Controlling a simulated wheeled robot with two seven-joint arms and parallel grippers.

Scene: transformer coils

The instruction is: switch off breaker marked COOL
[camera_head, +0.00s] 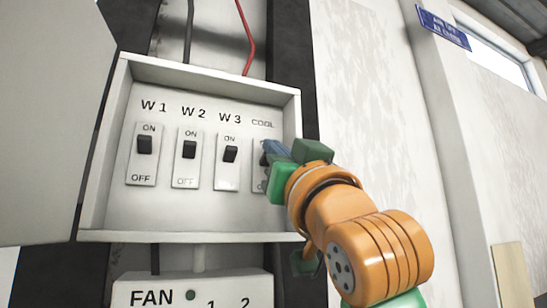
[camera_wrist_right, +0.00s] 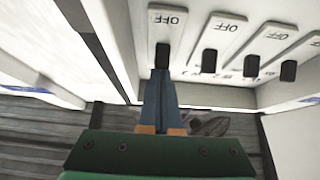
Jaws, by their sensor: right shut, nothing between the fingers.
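The COOL breaker (camera_head: 259,178) is the rightmost of the row inside the open white box, and my right gripper partly covers it in the head view. Its black toggle (camera_wrist_right: 162,56) shows in the wrist view, at the end of the plate away from the OFF mark, like its neighbours. My right gripper (camera_head: 268,148) is shut and empty, with its blue fingertips (camera_wrist_right: 161,73) right at the toggle. I cannot tell whether they touch it. My left gripper is not in view.
Breakers W1 (camera_head: 141,168), W2 (camera_head: 186,174) and W3 (camera_head: 227,176) stand to the left, toggles toward ON. The box's right wall (camera_head: 292,115) is close beside my gripper. The open door (camera_head: 45,120) is at left. A FAN panel (camera_head: 150,291) is below.

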